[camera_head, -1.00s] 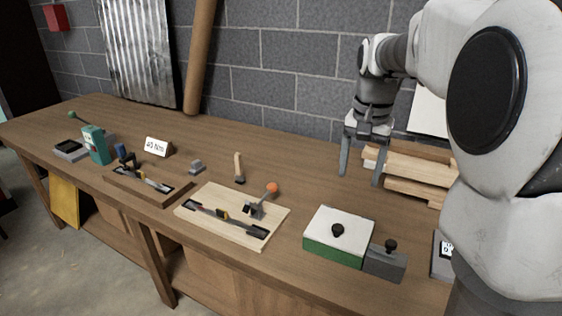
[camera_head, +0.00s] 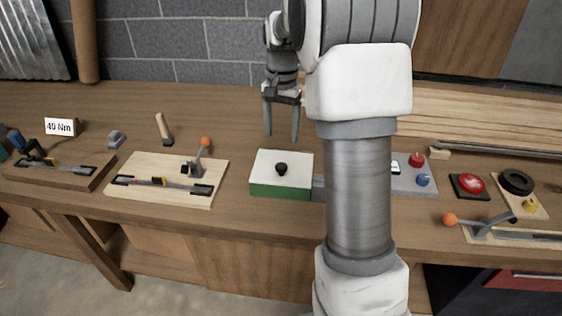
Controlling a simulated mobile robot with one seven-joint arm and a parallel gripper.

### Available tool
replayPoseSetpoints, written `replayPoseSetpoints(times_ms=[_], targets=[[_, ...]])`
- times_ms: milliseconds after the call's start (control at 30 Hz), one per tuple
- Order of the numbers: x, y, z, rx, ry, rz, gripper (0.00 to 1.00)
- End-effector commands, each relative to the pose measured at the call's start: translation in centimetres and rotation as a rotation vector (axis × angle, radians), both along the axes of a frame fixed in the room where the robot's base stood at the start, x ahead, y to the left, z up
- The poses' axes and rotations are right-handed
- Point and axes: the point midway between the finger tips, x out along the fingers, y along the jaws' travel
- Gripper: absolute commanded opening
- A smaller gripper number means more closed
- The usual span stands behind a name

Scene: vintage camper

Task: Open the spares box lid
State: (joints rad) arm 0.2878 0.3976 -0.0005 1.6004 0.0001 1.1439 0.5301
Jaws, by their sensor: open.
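The box (camera_head: 281,191) is green with a white lid (camera_head: 262,160) that has a black knob (camera_head: 281,169) on top. It stands on the wooden workbench near the middle of the view, and its lid is closed. My gripper (camera_head: 282,135) is open and empty, fingers pointing down, above or behind the box; the exact gap cannot be told. A grey block (camera_head: 319,183) beside the box's right side is mostly hidden by my arm.
Right of my arm are a grey panel with red and blue knobs (camera_head: 422,180), a red button (camera_head: 472,184) and stacked planks (camera_head: 480,110). Bare bench lies left of my gripper.

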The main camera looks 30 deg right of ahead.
Motion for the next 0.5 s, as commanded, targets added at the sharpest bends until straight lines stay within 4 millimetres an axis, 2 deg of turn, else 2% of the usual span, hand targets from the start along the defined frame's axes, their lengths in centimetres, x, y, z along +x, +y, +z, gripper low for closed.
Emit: replayPoseSetpoints(times_ms=[33, 200, 333, 500], targets=[[-0.1, 0.0, -1.3, 0.002, 0.004, -0.001, 0.71], [-0.1, 0.0, -5.0, 0.002, 0.004, 0.0, 0.71], [-0.1, 0.1, -7.4, 0.002, 0.003, 0.0, 0.71], [-0.1, 0.0, -9.5, 0.002, 0.003, 0.0, 0.71]])
